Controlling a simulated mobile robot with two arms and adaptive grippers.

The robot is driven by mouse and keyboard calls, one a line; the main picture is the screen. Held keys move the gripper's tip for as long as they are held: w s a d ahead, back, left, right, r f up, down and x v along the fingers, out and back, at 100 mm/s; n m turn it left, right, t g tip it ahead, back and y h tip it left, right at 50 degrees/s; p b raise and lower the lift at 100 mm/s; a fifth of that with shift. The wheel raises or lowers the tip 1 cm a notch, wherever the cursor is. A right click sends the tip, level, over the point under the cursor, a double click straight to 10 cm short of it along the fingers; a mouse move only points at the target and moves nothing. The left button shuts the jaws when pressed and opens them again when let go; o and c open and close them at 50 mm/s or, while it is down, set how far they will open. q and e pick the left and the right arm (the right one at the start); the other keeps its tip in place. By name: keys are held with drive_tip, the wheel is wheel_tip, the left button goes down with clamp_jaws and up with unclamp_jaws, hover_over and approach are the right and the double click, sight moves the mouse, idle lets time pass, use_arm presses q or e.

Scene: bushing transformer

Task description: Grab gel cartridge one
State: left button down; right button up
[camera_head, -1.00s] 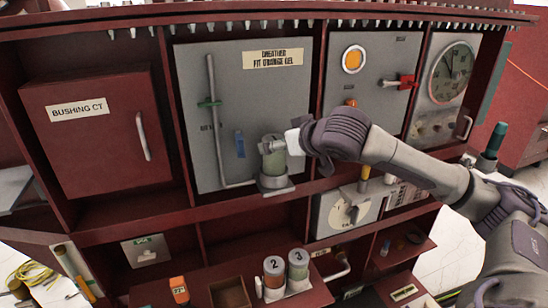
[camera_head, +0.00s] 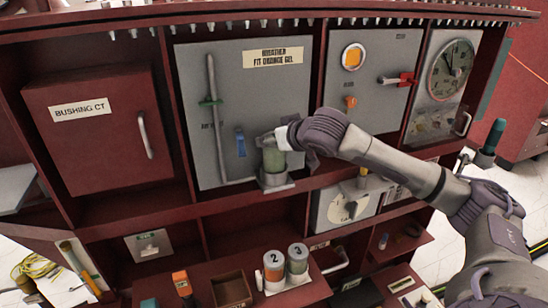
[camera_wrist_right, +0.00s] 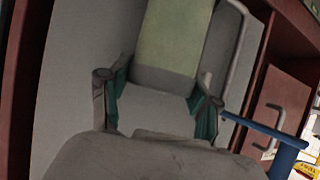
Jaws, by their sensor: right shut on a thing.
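A green gel cartridge (camera_head: 273,157) stands upright in a grey holder (camera_head: 276,187) on the front of the grey breather panel. No number shows on it. My right gripper (camera_head: 286,136) is at its top, shut on it. In the right wrist view the green cartridge (camera_wrist_right: 172,38) has a pale end between the teal-padded fingers of the right gripper (camera_wrist_right: 160,104). My left gripper is not in view.
An empty brown bin (camera_head: 229,288) sits left of cartridge 2. The breather label (camera_head: 272,59) is above.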

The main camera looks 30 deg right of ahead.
drive_tip(key=c, duration=0.5)
clamp_jaws()
drive_tip(key=shift+r, duration=0.1)
